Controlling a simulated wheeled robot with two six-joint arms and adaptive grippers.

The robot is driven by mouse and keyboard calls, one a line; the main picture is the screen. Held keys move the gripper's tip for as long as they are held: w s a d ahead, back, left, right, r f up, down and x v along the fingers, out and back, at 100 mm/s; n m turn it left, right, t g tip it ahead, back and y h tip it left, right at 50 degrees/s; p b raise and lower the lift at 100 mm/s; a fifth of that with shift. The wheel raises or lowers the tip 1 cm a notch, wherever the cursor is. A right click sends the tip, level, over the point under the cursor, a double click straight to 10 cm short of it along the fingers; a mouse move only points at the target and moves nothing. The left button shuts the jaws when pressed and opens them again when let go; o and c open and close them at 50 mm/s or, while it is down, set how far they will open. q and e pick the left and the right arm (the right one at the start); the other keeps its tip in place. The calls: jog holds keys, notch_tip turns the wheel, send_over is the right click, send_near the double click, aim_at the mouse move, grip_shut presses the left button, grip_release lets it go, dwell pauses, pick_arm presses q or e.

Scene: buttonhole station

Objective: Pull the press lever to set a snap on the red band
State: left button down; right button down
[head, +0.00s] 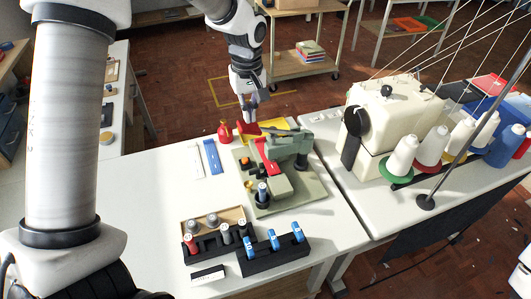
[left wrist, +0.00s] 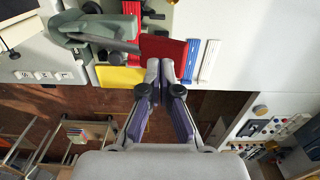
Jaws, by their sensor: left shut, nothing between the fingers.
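The grey-green press (head: 290,147) stands on its base plate on the white table; it also shows in the left wrist view (left wrist: 95,28). Its dark lever (left wrist: 110,45) reaches toward a red piece (left wrist: 165,48), apparently its grip, also seen in the head view (head: 248,131). The red band (head: 270,158) lies at the press, partly covered by it. My left gripper (head: 249,112) is shut and empty, just above the red piece in the head view. In the left wrist view its fingertips (left wrist: 166,66) overlap the red piece's edge; I cannot tell whether they touch. My right gripper is not in view.
A yellow piece (head: 283,130) lies behind the press. Black racks (head: 262,262) of small tools stand in front. A sewing machine (head: 400,115) with thread cones stands right.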

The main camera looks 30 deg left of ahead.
pick_arm(q)
jog(key=shift+f+b, duration=1.8)
jog(key=shift+f, duration=2.7)
notch_tip(320, 180, up, 13)
jog(key=p, duration=1.2)
jog(key=shift+r, duration=0.15)
jog(key=shift+f, duration=0.2)
